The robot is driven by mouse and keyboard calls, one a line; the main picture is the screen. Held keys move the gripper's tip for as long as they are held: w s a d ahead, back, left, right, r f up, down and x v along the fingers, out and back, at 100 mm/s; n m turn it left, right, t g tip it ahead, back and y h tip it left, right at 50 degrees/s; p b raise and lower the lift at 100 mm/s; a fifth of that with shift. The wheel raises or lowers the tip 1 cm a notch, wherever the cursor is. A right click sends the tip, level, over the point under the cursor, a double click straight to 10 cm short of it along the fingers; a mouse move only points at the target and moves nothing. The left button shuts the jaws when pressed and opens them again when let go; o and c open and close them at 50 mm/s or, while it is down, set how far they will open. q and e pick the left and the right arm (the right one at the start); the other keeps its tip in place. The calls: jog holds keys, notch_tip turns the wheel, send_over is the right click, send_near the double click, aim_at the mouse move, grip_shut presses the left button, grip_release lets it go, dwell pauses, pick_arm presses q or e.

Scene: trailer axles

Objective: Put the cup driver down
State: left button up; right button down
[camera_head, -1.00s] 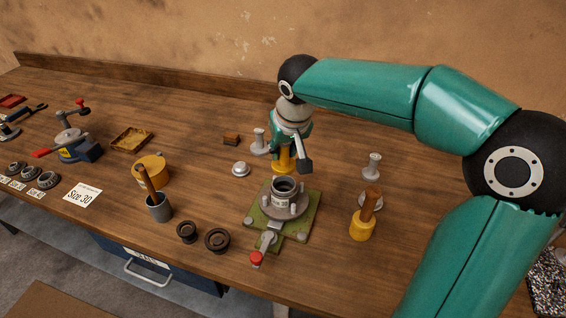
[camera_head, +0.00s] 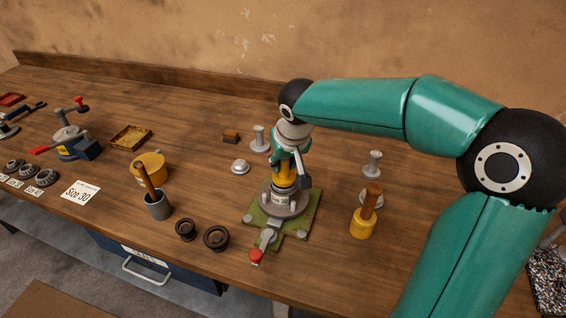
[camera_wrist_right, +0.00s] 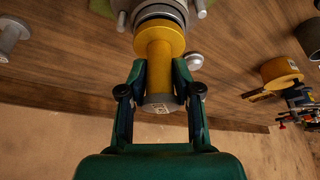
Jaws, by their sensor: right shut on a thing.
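The yellow cup driver (camera_head: 284,173) is upright in my right gripper (camera_head: 288,163), over the grey hub (camera_head: 284,202) on the green plate (camera_head: 256,216). In the right wrist view the two fingers of the gripper (camera_wrist_right: 158,75) close on the driver's yellow shaft (camera_wrist_right: 160,55), with its grey end cap showing between them. The driver's wide yellow flange lies against or just short of the hub's grey ring (camera_wrist_right: 160,12); I cannot tell if they touch. My left gripper is not in view.
A yellow mallet (camera_head: 363,224) stands to the right of the plate. Two dark rings (camera_head: 216,238) and a grey pot with a wooden handle (camera_head: 157,205) are to the left. Grey spindles (camera_head: 373,163) stand behind. Bare wood lies between the plate and the mallet.

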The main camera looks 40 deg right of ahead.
jog(key=c, duration=0.8)
grip_release()
jog(key=shift+f, duration=0.1)
jog(key=shift+r+p, duration=0.65)
jog(key=shift+p, duration=0.05)
jog(key=v, duration=1.2)
jog(key=shift+b, duration=0.3)
jog(key=shift+r, duration=0.1)
